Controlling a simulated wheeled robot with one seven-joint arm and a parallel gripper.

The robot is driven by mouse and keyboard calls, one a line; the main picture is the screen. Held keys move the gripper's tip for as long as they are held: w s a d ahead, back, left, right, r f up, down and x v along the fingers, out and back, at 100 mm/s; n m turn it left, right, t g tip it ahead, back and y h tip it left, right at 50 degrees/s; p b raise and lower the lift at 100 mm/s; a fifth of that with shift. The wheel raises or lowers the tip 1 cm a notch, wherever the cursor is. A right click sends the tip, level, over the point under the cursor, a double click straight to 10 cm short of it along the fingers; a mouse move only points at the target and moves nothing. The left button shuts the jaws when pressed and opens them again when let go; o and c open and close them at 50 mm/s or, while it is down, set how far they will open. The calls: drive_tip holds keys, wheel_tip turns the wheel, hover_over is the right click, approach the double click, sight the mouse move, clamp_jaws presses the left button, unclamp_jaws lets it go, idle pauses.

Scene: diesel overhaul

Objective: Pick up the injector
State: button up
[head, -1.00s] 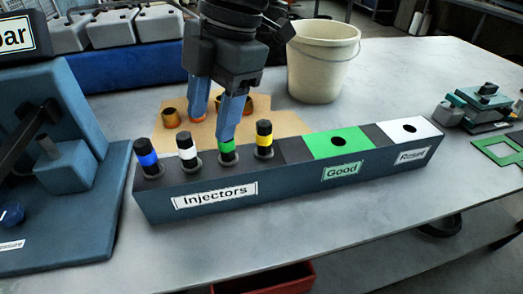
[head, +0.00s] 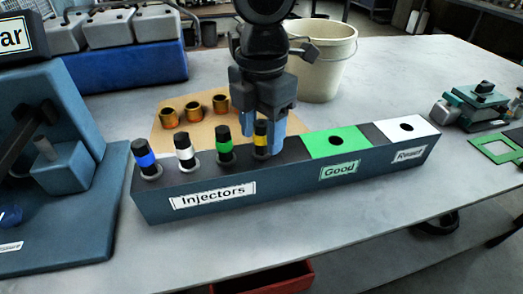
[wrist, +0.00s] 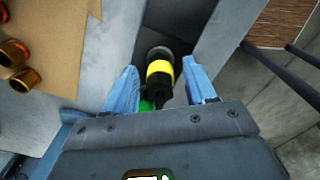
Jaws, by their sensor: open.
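Several injectors stand upright in the dark rack (head: 225,196) labelled "Injectors": blue-banded (head: 146,160), white-banded (head: 185,153), green-banded (head: 224,148) and yellow-banded (head: 261,139). My gripper (head: 266,150) points down at the yellow-banded injector, with its blue fingers open around it. In the wrist view the yellow-banded injector (wrist: 160,72) lies between the two spread fingers of my gripper (wrist: 162,88), with a gap on each side. The green-banded injector (wrist: 147,104) shows partly below it, mostly hidden by my gripper.
Brass rings (head: 193,109) lie on cardboard behind. A cream bucket (head: 322,62) stands behind my gripper. A blue fixture (head: 60,200) is at left.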

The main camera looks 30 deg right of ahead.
drive_tip(key=shift+f, duration=0.25)
drive_tip(key=shift+c, duration=0.4)
clamp_jaws()
